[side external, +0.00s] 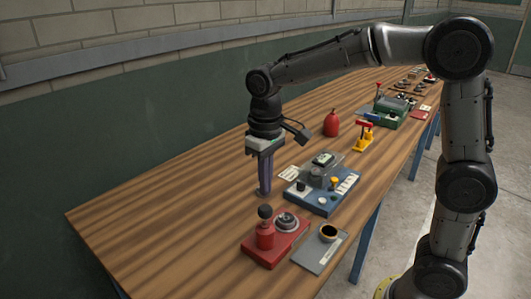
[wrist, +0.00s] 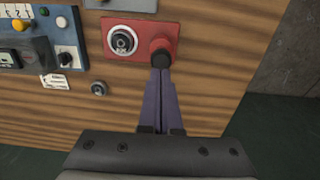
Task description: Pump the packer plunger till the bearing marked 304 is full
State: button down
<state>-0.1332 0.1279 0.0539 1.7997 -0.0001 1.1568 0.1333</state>
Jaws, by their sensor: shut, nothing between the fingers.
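The red packer (side external: 257,254) stands at the near end of the bench. Its plunger has a black knob (side external: 265,211) that stands above a red cylinder. A ring-shaped bearing (side external: 287,222) sits on the packer beside the plunger; it also shows in the wrist view (wrist: 122,40). No 304 marking is readable. My gripper (side external: 264,193) points down with its purple fingers shut and empty, just above or beside the knob. In the wrist view the fingertips (wrist: 161,72) meet the knob (wrist: 160,60) in the picture; contact cannot be told.
A second small bearing (wrist: 99,88) lies on the wood near a white card (wrist: 54,84). A blue tester (side external: 320,199) stands behind the packer. A red bottle (side external: 332,125) stands farther back. The bench's left side is clear.

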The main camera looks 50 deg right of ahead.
aim_at(265, 207)
notch_tip(265, 207, up, 8)
jog(key=shift+r, duration=0.2)
dwell(0.3)
dwell(1.0)
jog(key=shift+a+r, duration=0.15)
jog(key=shift+r, duration=0.8)
notch_tip(265, 207, down, 14)
jog(key=shift+f, duration=0.1)
dwell(0.3)
